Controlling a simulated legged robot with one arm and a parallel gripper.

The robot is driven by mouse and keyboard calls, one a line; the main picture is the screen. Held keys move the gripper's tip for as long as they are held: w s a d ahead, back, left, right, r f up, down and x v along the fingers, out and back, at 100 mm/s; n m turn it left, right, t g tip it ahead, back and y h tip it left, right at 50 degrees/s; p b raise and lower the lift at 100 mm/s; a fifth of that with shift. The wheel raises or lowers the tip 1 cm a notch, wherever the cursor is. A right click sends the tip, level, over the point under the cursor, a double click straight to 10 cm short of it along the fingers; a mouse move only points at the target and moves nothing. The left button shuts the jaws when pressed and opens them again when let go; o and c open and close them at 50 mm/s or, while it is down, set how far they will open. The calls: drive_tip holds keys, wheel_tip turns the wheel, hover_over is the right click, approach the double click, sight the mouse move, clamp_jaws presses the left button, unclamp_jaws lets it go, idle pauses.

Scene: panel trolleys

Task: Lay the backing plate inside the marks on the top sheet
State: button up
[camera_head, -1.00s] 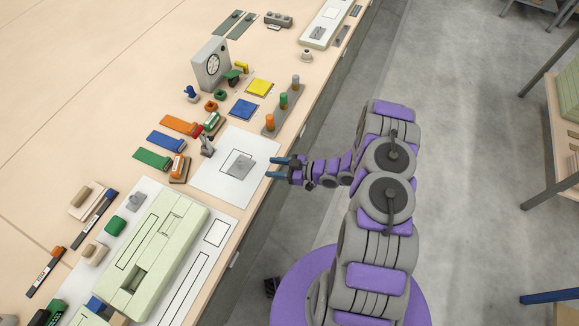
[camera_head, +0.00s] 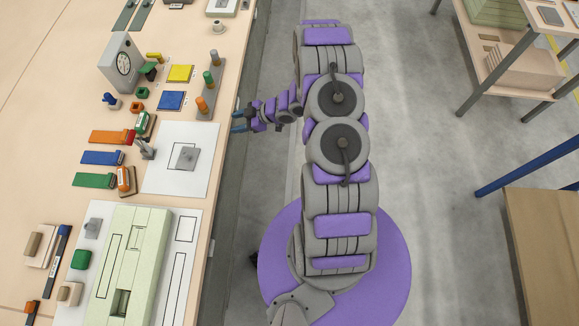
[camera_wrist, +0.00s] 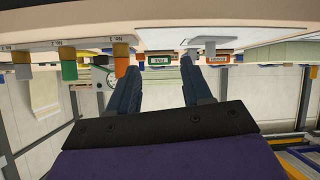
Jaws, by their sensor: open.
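A grey plate with a small knob (camera_head: 187,158) lies on a white sheet (camera_head: 155,183) on the bench. A thin black square outline is drawn around or under it; the plate seems turned and off to the right of the outline. I cannot be sure this is the backing plate. My gripper (camera_head: 237,122) is open and empty, beside the bench's edge near the sheet's far right corner, apart from the plate. In the wrist view, its two blue fingers (camera_wrist: 158,88) are spread with nothing between them.
Right of the sheet is the bench edge, then grey floor. A pale green fixture (camera_head: 148,255) is nearer; coloured pegs (camera_head: 208,82) stand beyond the sheet. At the upper right, a trolley (camera_head: 470,70) carries boards and a dark grey rectangle (camera_head: 550,15). A wooden surface (camera_head: 540,240) is at lower right.

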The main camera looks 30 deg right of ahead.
drive_tip(key=w+d+r+m+h, duration=0.1)
drive_tip(key=d+r+m+h, duration=0.1)
drive_tip(key=d+r+h, duration=0.5)
drive_tip(key=w+d+r+m+h, duration=0.2)
drive_tip(key=d+r+h, duration=0.15)
drive_tip(key=r, duration=0.55)
drive_tip(key=s+a+r+m+g+h, duration=0.2)
drive_tip(key=s+r+m+g, duration=0.2)
drive_tip(key=s+r, duration=1)
drive_tip(key=s+m, duration=0.1)
drive_tip(key=s, duration=0.3)
drive_tip(key=shift+r+m+g, duration=0.25)
drive_tip(key=shift+m+g, duration=0.05)
drive_tip(key=shift+m, duration=0.1)
drive_tip(key=shift+o, duration=0.5)
drive_tip(key=s+a+r+m+g+y, duration=0.1)
drive_tip(key=s+a, duration=0.5)
drive_tip(key=s, duration=0.6)
drive_tip(key=s+a+r+m+g+y, duration=0.1)
drive_tip(key=s+a+r+g+y, duration=0.1)
drive_tip(key=s+a, duration=0.4)
drive_tip(key=s+r+g, duration=0.1)
drive_tip(key=s+r, duration=0.1)
drive_tip(key=s, duration=0.3)
drive_tip(key=shift+s+a, duration=0.25)
drive_tip(key=shift+s, duration=0.1)
